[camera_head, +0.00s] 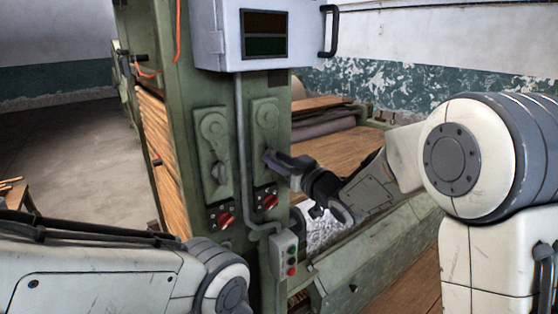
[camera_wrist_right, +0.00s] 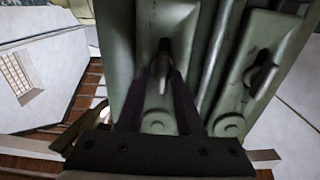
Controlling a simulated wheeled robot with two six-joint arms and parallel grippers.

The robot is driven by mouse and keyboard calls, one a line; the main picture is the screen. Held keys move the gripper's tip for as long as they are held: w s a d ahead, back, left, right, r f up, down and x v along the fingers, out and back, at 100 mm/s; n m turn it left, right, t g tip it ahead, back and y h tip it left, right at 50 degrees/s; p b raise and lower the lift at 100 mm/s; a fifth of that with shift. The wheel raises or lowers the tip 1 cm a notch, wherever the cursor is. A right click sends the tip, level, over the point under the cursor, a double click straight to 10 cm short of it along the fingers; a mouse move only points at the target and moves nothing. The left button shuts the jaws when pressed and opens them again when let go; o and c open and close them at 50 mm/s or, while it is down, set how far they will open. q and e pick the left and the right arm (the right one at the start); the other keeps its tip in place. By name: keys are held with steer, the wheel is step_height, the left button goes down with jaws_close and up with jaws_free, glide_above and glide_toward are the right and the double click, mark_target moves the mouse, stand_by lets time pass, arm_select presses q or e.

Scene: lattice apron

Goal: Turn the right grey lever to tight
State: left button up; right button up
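The right grey lever (camera_wrist_right: 163,72) sits on the right green plate (camera_head: 264,112) of the machine's post. In the head view my right gripper (camera_head: 271,158) reaches in from the right and covers most of this lever. In the right wrist view, which looks upside down, the two dark fingers (camera_wrist_right: 162,68) straddle the lever, one on each side. I cannot tell whether they press on it. The other grey lever (camera_head: 218,172) on the left plate is untouched and also shows in the wrist view (camera_wrist_right: 262,76). My left gripper is out of the head view.
Two red rotary switches (camera_head: 224,217) sit below the plates. A grey conduit (camera_head: 240,140) runs between the plates, down to a button box (camera_head: 286,254). A grey cabinet (camera_head: 222,40) with a black handle hangs above. A wooden bed (camera_head: 335,150) lies to the right.

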steer(key=shift+a, duration=0.25)
steer(key=b+v, duration=0.3)
steer(key=v, duration=0.7)
steer(key=shift+s+d, duration=0.2)
steer(key=shift+d, duration=0.15)
steer(key=s+a+f+m+g+h, duration=0.2)
steer(key=s+f+g+h, duration=0.5)
steer(key=s+f, duration=0.6)
steer(key=s+f+n+g+h, duration=0.1)
steer(key=s+f+g, duration=0.2)
steer(key=s, duration=0.6)
steer(key=s+f+n+g+h, duration=0.1)
steer(key=s+f+g, duration=0.3)
steer(key=s, duration=0.4)
steer(key=shift+s+d+g+h, duration=0.15)
steer(key=shift+s+g+h, duration=0.15)
steer(key=shift+s, duration=0.1)
